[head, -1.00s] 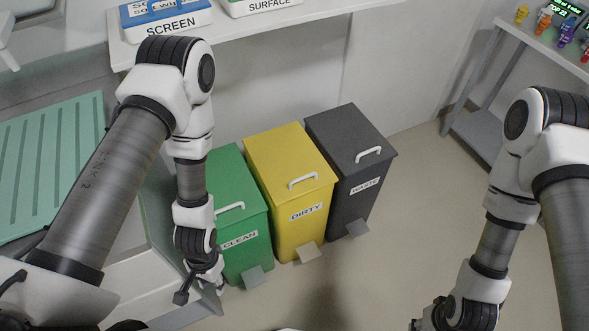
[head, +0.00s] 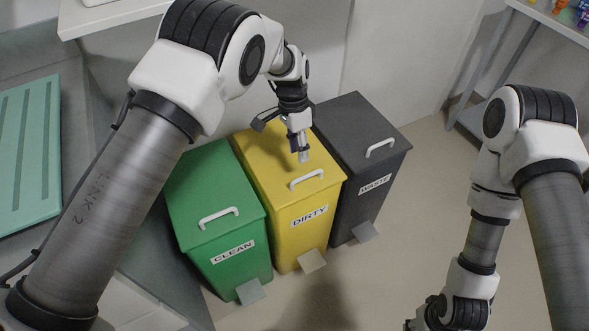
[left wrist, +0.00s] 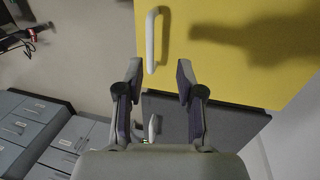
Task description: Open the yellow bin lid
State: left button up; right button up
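The yellow bin (head: 300,226), labelled DIRTY, stands between the green and dark bins. Its lid (head: 262,166) is shut, with a white handle (head: 307,179) near its front edge. My left gripper (head: 304,156) is above the lid, just behind the handle in the head view. In the left wrist view the same gripper (left wrist: 156,82) is open and empty, with its fingers spread. The white handle (left wrist: 151,40) shows ahead of the fingertips, nearer the left finger, apart from them. My right arm comes in at the right; its gripper (head: 416,325) is mostly cut off at the bottom edge.
The green CLEAN bin (head: 222,246) is on the left and the dark WASTE bin (head: 352,135) on the right, both with shut lids. Pedals stick out in front. Open floor (head: 420,200) lies to the right. A white counter (head: 110,12) is behind.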

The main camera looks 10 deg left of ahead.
aim_at(304, 177)
pick_arm(q)
jog(key=f, duration=0.1)
jog(key=s+d+f, duration=0.1)
jog(key=s+f, duration=0.1)
jog(key=shift+s+d+f, duration=0.15)
jog(key=shift+s+d, duration=0.05)
jog(key=shift+d, duration=0.2)
jog(key=f, duration=0.3)
jog(key=shift+w+a, duration=0.15)
jog(key=shift+a, duration=0.05)
jog(key=shift+d+r, duration=0.1)
jog(key=shift+r, duration=0.1)
grip_shut()
